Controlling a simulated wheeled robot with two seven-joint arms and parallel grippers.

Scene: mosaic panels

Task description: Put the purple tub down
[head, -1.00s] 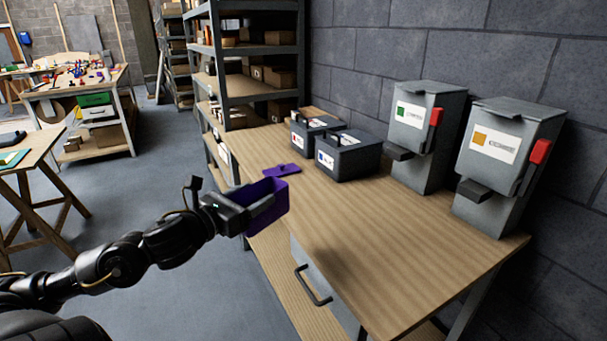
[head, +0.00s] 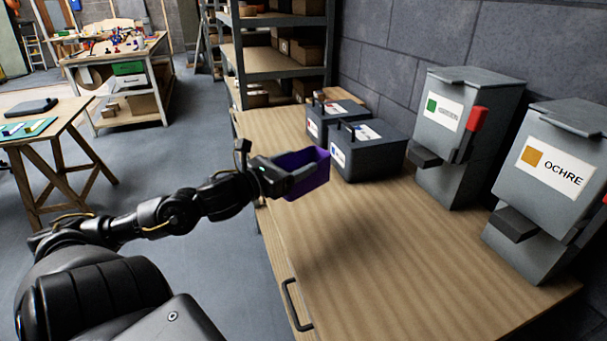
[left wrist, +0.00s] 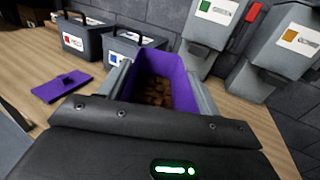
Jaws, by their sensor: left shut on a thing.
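In the left wrist view the tub (left wrist: 160,64) sits between the two fingers, open side up, with small brown pieces (left wrist: 154,94) inside. I cannot tell whether its base touches the bench. A flat purple lid (left wrist: 62,86) with a small handle lies on the bench, left of the tub in the left wrist view. My right gripper is not in view.
Two grey lidded boxes (head: 368,152) (head: 334,116) stand behind the tub. Grey dispensers, one with a green label (head: 462,130) and one marked OCHRE (head: 550,185), stand along the wall. The bench front is clear. A trestle table (head: 50,118) stands at left.

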